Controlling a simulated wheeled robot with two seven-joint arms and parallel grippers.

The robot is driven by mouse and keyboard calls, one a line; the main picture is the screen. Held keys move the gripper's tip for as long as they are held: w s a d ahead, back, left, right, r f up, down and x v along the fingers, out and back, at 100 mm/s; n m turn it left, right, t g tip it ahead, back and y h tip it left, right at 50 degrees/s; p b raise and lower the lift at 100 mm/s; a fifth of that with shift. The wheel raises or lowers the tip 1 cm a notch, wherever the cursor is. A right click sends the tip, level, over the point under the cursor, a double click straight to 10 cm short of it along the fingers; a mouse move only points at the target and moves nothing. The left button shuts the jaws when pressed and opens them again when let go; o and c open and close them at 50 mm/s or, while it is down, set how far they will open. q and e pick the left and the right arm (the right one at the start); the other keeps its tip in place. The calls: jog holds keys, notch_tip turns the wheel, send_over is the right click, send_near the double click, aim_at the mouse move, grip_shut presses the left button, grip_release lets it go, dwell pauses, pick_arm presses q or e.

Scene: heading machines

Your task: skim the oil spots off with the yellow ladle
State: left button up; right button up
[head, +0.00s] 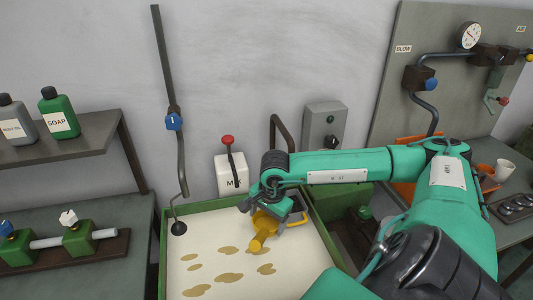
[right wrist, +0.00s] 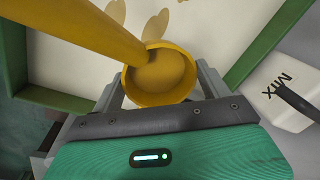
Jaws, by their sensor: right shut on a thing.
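A shallow green-rimmed tank (head: 325,237) with a pale surface lies at the bottom of the head view. Several brown-yellow oil spots (head: 230,278) lie scattered over it; some also show in the right wrist view (right wrist: 155,25). The yellow ladle (head: 266,222) is in my right gripper (head: 278,212), over the tank's back right part. In the right wrist view the ladle's round cup (right wrist: 160,75) sits between the two fingers, and its handle runs to the upper left, close to the camera. Whether the ladle touches the surface I cannot tell. My left gripper is not in view.
A white MIX box (head: 231,175) with a red-knobbed lever stands behind the tank. A hanging pipe with a blue valve (head: 173,122) ends over its back left corner. Green valves (head: 78,240) stand at the left; cups (head: 504,169) at the right.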

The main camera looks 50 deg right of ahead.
jog(key=shift+f+b, duration=0.75)
jog(key=shift+f, duration=1.45)
jog(key=shift+f+b, duration=1.15)
jog(key=shift+f, duration=1.8)
jog(key=shift+w+a+p, duration=0.35)
jog(key=shift+w+a, duration=2.95)
jog(key=shift+a, duration=2.1)
jog(key=shift+w+a+p, duration=0.35)
jog(key=shift+w+a, duration=2.95)
jog(key=shift+a, duration=2.05)
notch_tip(320, 180, up, 12)
jog(key=p, duration=0.4)
jog(key=shift+a+r+p, duration=0.15)
jog(key=shift+p, duration=0.2)
